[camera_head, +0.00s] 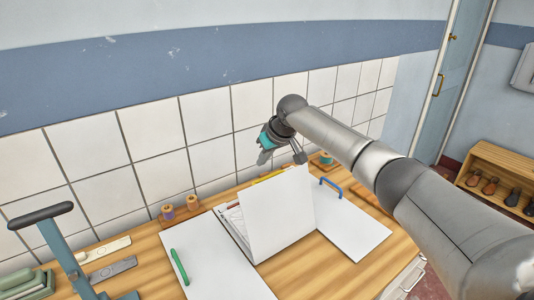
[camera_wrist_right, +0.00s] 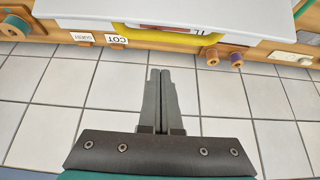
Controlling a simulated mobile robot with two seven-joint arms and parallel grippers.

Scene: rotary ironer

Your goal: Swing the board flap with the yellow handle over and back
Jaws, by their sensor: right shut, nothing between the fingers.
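The white board flap (camera_head: 278,212) stands steeply tilted up from the table, between two flat white boards. Its yellow handle (camera_head: 268,176) shows only as a sliver behind the flap's top edge. In the right wrist view the yellow handle (camera_wrist_right: 170,38) runs along the near edge of the white board (camera_wrist_right: 165,10). My right gripper (camera_head: 264,157) is shut and empty, above and behind the flap on the tiled-wall side. In the wrist view its closed fingers (camera_wrist_right: 160,74) point towards the handle, apart from it. My left gripper is not in view.
A flat board with a green handle (camera_head: 179,266) lies left, another with a blue handle (camera_head: 331,186) right. Wooden spools (camera_head: 180,209) stand by the tiled wall (camera_head: 160,135). A dark-topped lever (camera_head: 42,215) rises at far left. My right arm crosses above the right side.

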